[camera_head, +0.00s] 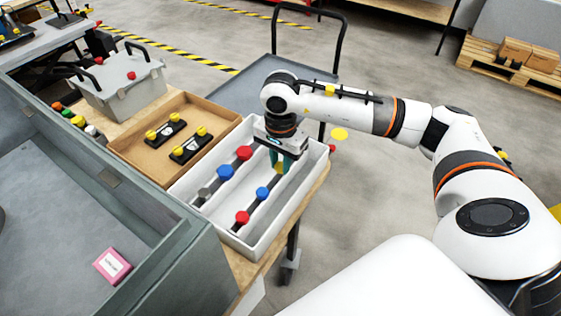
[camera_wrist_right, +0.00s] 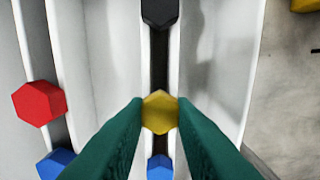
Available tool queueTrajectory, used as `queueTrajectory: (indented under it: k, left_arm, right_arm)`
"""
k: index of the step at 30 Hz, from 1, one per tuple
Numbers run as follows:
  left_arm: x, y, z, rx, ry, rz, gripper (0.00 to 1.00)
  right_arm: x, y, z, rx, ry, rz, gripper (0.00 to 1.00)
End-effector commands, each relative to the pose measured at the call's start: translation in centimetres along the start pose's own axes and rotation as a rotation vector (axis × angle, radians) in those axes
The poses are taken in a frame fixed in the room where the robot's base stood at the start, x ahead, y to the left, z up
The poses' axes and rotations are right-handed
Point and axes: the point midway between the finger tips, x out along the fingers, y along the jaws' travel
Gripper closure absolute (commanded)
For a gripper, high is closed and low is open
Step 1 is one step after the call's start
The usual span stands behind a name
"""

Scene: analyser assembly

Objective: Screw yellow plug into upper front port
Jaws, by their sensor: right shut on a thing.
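The yellow plug (camera_wrist_right: 160,112) is a hexagonal piece in a dark slot of the white tray (camera_head: 262,250). My right gripper (camera_head: 282,164) reaches down into the tray, and its green fingers are shut on the yellow plug from both sides. In the head view the plug is mostly hidden by the fingers. The plug appears still in line with the slot; I cannot tell whether it is lifted. The upper front port cannot be made out in these views. My left gripper is out of view.
The white tray also holds red (camera_head: 244,153), blue (camera_head: 225,173) and dark plugs in two rows. Left of it is a brown tray (camera_head: 170,177) with yellow-knobbed black parts. A grey box (camera_head: 125,85) with black handles stands behind. A grey-walled bin (camera_head: 150,260) is at front left.

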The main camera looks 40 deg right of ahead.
Motion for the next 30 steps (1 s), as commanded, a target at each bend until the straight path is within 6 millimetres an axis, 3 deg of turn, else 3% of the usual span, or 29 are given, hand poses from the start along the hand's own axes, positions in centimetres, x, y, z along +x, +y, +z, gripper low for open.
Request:
queueTrajectory:
  k: [18,30]
  left_arm:
    - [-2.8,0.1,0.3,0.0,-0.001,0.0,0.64]
    - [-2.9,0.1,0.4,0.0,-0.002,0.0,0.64]
  right_arm:
    - [-5.2,0.0,0.0,0.001,0.0,0.002,1.0]
    - [-5.5,0.0,0.0,0.0,0.001,0.001,1.0]
